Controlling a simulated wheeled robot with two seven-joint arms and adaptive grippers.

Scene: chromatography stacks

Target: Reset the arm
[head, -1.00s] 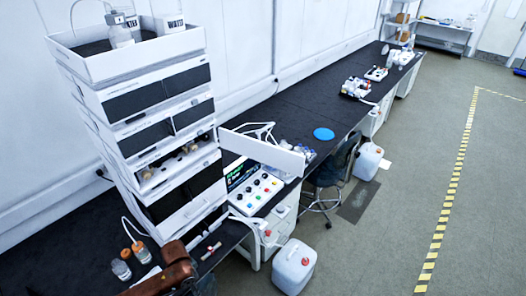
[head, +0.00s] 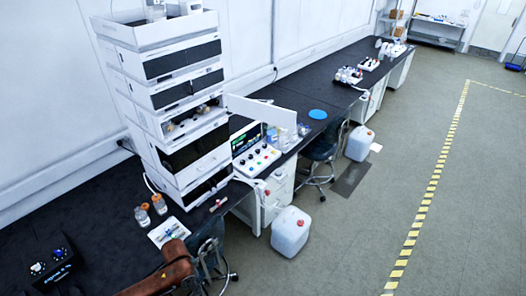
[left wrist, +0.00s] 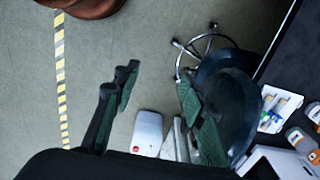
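My left gripper (left wrist: 158,95) shows in the left wrist view with its two green-padded fingers spread apart. Nothing is held between them; grey floor shows in the gap. In the head view a brown link of my arm (head: 165,276) reaches in at the bottom, in front of the bench; I cannot make out the fingers there. My right gripper is in neither view.
The white instrument stack (head: 170,65) stands on the black bench (head: 95,205). Bottles (head: 160,204) and a white tray (head: 168,232) are near the arm. A stool (left wrist: 225,100) and a white jug (left wrist: 147,133) lie below the gripper. Open floor (head: 350,230) is at right.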

